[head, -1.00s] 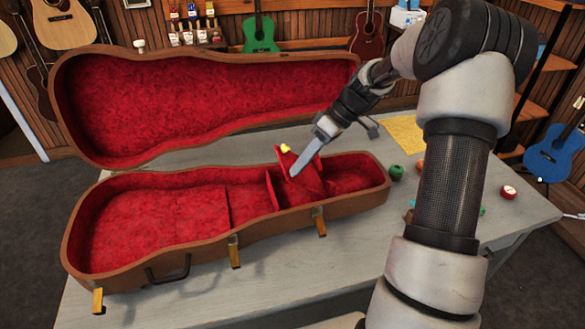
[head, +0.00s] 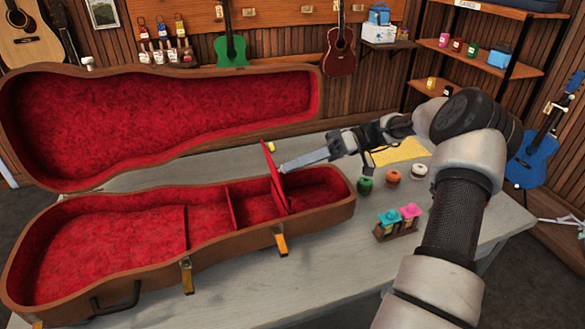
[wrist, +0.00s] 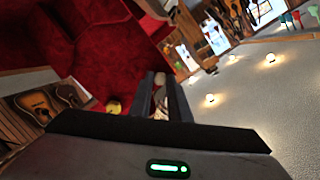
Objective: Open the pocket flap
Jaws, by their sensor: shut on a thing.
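The open instrument case has a red plush lining and a brown outer rim (head: 160,265). Its pocket flap (head: 273,176) is a thin red panel with a small yellow knob (head: 271,147) on its top edge. The flap stands raised, nearly upright, above the pocket at the case's narrow right end. My gripper (head: 284,168) reaches in from the right, nearly level, with its tips at the flap's right face. It is shut on the flap, though the grip itself is unclear. In the wrist view, the knob (wrist: 113,107) shows left of the fingers (wrist: 162,80).
The case lid (head: 170,120) stands open behind. On the grey table (head: 330,285) right of the case are a green jar (head: 365,185), other small jars, a rack with pink and teal pieces (head: 398,221) and a yellow sheet (head: 400,150). The front right tabletop is clear.

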